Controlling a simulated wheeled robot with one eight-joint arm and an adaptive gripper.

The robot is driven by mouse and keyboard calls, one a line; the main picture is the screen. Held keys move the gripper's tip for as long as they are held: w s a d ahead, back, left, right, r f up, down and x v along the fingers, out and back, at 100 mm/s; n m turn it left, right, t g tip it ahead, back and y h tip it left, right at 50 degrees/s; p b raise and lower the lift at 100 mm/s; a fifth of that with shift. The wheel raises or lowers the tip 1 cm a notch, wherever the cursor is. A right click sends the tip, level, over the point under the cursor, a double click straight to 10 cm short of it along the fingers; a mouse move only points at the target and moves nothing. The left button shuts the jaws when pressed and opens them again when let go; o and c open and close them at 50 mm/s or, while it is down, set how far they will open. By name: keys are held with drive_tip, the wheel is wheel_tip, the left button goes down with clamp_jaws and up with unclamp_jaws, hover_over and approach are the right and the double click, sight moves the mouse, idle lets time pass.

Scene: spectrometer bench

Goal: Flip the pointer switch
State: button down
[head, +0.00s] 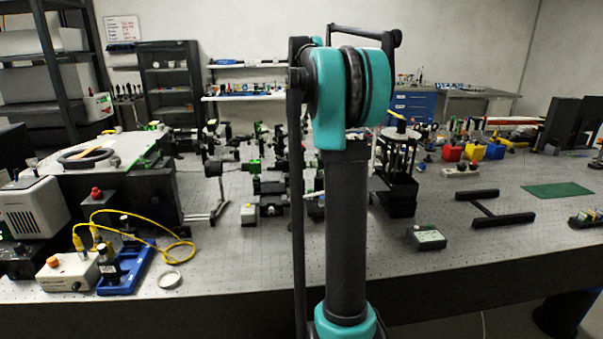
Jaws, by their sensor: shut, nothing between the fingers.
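I cannot clearly make out a pointer switch in the head view. A small box with a green and white top (427,237) sits near the front of the bench, right of my arm. A white box with an orange knob (68,272) sits at the front left. At this size I cannot tell whether either carries the switch. My teal and black arm stands upright in the middle of the view and hides part of the bench. My gripper is not visible.
The perforated bench (250,268) has bare room at its front middle. A blue tray (128,270) and yellow cable (178,247) lie at left. A black H-shaped stand (496,208) and green mat (557,190) lie at right. Optical mounts crowd behind my arm.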

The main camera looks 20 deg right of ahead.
drive_tip(key=shift+f, duration=1.1)
idle(0.9)
drive_tip(key=shift+r, duration=3.5)
